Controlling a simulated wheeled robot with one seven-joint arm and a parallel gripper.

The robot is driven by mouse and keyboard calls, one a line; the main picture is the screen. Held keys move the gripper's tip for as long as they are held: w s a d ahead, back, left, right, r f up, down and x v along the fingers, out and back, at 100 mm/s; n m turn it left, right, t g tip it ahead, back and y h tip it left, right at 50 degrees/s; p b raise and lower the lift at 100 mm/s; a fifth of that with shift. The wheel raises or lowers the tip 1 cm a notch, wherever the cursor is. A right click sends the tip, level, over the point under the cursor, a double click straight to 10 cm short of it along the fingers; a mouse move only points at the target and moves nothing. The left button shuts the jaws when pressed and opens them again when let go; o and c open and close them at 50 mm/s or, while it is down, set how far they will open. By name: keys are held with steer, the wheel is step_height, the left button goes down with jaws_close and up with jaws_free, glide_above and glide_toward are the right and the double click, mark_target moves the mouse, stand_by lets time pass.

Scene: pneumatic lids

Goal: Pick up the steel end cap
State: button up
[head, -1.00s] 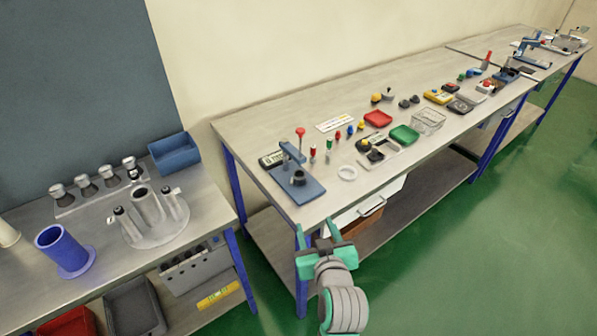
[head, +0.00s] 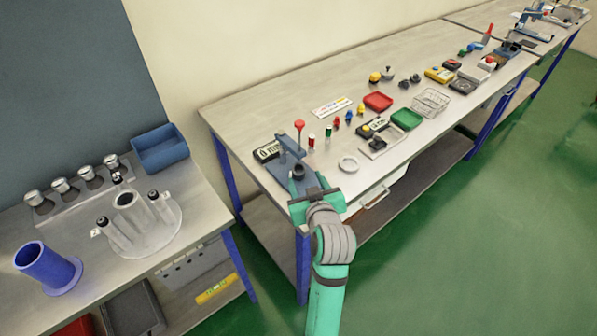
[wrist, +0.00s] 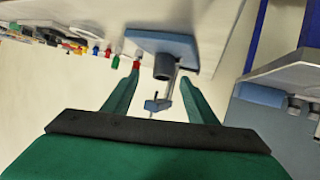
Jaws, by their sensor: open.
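My gripper (head: 308,188) is open at the near left corner of the long bench, in front of the small blue lever press (head: 283,174). In the wrist view my two green fingers (wrist: 156,86) are apart with nothing held between them. The press's dark round cup (wrist: 164,66) and lever show ahead, between the fingers in that picture. Several silver, round-topped caps (head: 90,177) stand in a row on a rack on the left bench. They look like steel, but I cannot tell which piece is the steel end cap.
A gap separates the benches.

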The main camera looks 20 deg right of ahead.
mark_target(298, 167)
steer(key=shift+a+r+x, duration=0.15)
steer(key=shift+a+x, duration=0.05)
steer(key=shift+x, duration=1.2)
steer(key=shift+a+r+x, duration=0.1)
steer(key=shift+a+x, duration=0.1)
steer(key=shift+x, duration=1.15)
steer(key=shift+w, duration=0.2)
jaws_close()
